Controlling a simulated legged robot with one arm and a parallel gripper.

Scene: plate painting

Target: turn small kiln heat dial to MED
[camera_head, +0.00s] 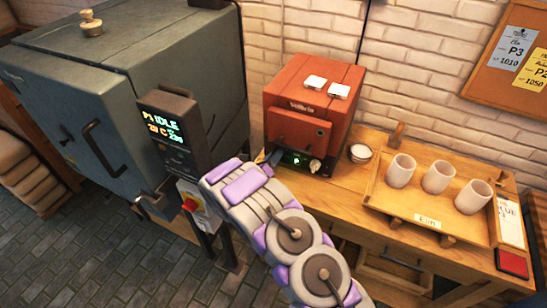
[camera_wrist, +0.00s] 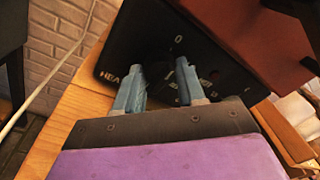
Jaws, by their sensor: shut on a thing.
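The small red kiln (camera_head: 308,105) stands on the wooden bench. Its black control panel (camera_head: 290,158), with a green light, is low on its front. In the wrist view the panel (camera_wrist: 118,50) shows a "0" and part of the word "HEAT". My gripper (camera_head: 265,158) is at the panel's left end. In the wrist view my gripper's blue fingers (camera_wrist: 158,82) stand either side of the dark heat dial (camera_wrist: 160,68) and are shut on it. The dial is mostly hidden in shadow and its pointer cannot be read. A lighter knob (camera_head: 315,166) sits at the panel's right.
A large grey kiln (camera_head: 120,80) with a display box (camera_head: 172,130) and red switch (camera_head: 190,204) stands close left of my arm. A wooden tray (camera_head: 425,222) with 3 cups is at the right. A small white bowl (camera_head: 360,153) sits beside the red kiln.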

